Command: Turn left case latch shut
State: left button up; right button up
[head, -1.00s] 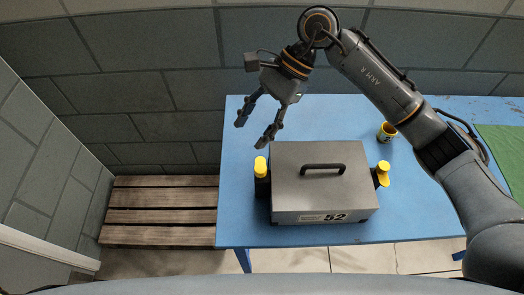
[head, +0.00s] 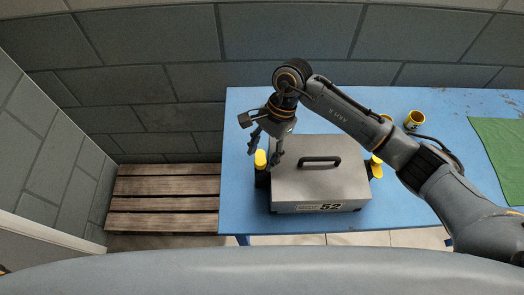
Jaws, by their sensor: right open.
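A grey case (head: 315,186) with a black top handle (head: 320,160) and a label reading 52 stands on the blue table (head: 238,205). The left case latch (head: 261,159) has a yellow knob on a black body at the case's left side. A second yellow latch (head: 376,168) is on the right side, partly hidden by my right arm. My right gripper (head: 263,160) is open and points down, with its fingers at the left latch knob. I cannot tell whether they touch it. My left gripper is not in view.
A yellow cup (head: 413,120) stands on the table behind my right arm. A green mat (head: 500,150) lies at the right. A wooden pallet (head: 163,198) is on the floor left of the table. A block wall closes the back.

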jog(key=shift+s+a+f, duration=0.15)
jog(key=shift+f, duration=0.45)
grip_shut()
jog(key=shift+f+m+b, duration=0.15)
jog(key=shift+m+b, duration=0.45)
jog(key=shift+b, duration=0.1)
jog(key=m+t+b, duration=0.2)
jog(key=m+b, duration=0.2)
jog(key=m+t+b, duration=0.1)
jog(key=m+b, duration=0.4)
jog(key=m+t+b, duration=0.2)
jog(key=m+b, duration=0.2)
jog(key=b, duration=0.1)
jog(key=shift+s+m+t+y, duration=0.3)
jog(key=shift+s+m+y, duration=0.1)
jog(key=shift+m+t+h+b, duration=0.4)
jog(key=shift+m+b, duration=0.95)
jog(key=shift+m, duration=0.15)
jog(key=shift+r, duration=0.2)
